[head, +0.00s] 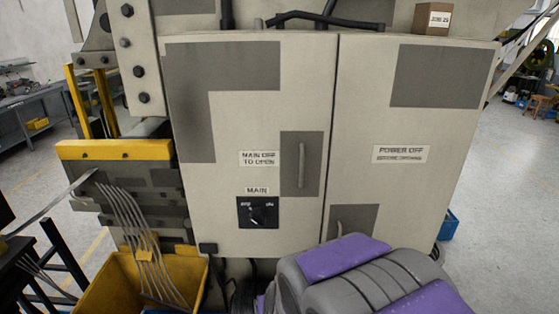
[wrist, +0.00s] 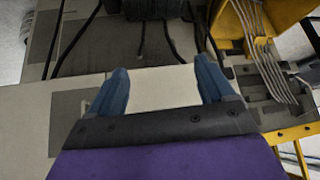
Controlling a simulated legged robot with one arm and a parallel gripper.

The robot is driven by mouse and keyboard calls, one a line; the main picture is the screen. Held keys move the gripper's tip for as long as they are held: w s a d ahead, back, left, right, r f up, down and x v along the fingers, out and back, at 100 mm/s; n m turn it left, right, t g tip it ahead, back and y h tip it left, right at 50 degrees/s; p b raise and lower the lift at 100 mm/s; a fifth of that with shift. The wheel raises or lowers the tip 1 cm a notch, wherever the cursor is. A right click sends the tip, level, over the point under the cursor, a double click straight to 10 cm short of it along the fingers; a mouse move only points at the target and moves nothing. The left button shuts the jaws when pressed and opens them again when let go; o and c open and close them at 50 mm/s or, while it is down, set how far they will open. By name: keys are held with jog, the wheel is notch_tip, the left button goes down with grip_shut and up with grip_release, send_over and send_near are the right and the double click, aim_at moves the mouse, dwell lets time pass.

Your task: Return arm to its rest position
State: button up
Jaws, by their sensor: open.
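My gripper (wrist: 161,72) shows in the wrist view as two blue fingers set wide apart on a black mount. It is open, and nothing sits between the fingers. Behind the fingers are a pale cabinet surface and dark cables. In the head view my purple and grey arm is at the bottom, right of centre, in front of the lower part of the cabinet (head: 365,110). My fingers cannot be made out in that view.
The cabinet has a black main switch (head: 258,213) and a handle (head: 301,165). A yellow bin (head: 110,290) stands at lower left under metal strands (head: 135,225). A small box (head: 432,18) sits on top. Open floor (head: 500,200) lies to the right.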

jog(key=s+d+r+g+b, duration=0.1)
jog(key=s+d+r+g, duration=0.1)
jog(key=s+d, duration=0.3)
jog(key=s+d+r+m+g+h+b, duration=0.1)
jog(key=s+d+g, duration=0.3)
jog(key=s, duration=1)
jog(key=s+d+r+m+g+b, duration=0.1)
jog(key=s+d+r+g, duration=0.1)
jog(key=s+d, duration=0.4)
jog(key=s+r, duration=0.1)
jog(key=s, duration=0.3)
jog(key=shift+s+r+g+h+b, duration=0.15)
jog(key=shift+s+g+h+b, duration=0.15)
jog(key=shift+g+b, duration=0.1)
jog(key=shift+w, duration=0.1)
